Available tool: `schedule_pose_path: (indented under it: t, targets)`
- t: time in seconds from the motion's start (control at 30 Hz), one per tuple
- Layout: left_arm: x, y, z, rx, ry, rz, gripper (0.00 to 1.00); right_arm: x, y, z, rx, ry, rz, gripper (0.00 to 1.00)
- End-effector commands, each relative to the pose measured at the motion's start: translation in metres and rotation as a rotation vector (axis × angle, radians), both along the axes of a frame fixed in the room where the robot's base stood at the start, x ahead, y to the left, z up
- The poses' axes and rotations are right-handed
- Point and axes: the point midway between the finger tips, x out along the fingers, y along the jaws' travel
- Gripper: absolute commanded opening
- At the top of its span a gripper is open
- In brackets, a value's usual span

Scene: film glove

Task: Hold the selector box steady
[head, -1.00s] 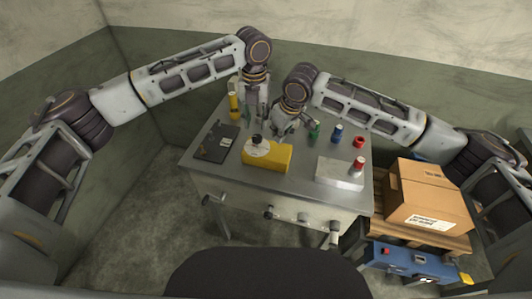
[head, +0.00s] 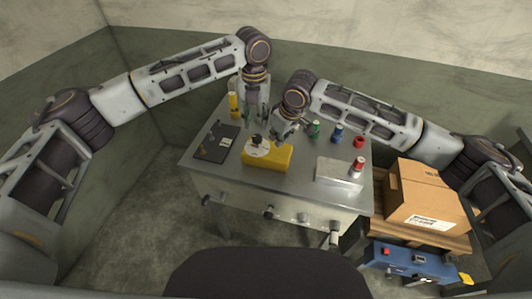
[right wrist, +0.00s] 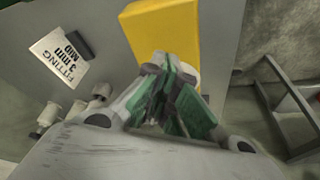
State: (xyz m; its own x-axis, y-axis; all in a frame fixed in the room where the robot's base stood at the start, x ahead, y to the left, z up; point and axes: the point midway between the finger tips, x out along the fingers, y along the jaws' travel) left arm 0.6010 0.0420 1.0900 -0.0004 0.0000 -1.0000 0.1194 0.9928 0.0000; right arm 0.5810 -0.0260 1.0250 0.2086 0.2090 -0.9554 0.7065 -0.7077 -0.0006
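The yellow selector box (head: 268,160) stands on the grey table with a white dial and a black knob on its top. In the right wrist view it shows as a yellow block (right wrist: 165,35) just past the fingers. My right gripper (head: 287,134) is at the box's back right edge, pointing down toward it.
A dark plate (head: 213,149) with a white label lies left of the box. A yellow bottle (head: 234,106) stands at the back left. Green (head: 315,129), blue (head: 337,133) and red (head: 359,141) items stand at the right, behind a pale block (head: 335,172).

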Motion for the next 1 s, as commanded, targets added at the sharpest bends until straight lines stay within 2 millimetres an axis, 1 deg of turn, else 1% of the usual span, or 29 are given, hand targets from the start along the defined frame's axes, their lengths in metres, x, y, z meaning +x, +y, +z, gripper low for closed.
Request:
schedule_pose_path:
  t: [0.63,1.0]
  targets:
    - [0.0000,0.0000,0.0000,0.000,0.000,0.000,0.36,-0.0001,0.0000,-0.0033,0.000,0.000,0.000,0.00]
    - [0.0000,0.0000,0.0000,0.000,0.000,0.000,0.36,0.0000,0.0000,-0.0095,0.000,0.000,0.000,0.00]
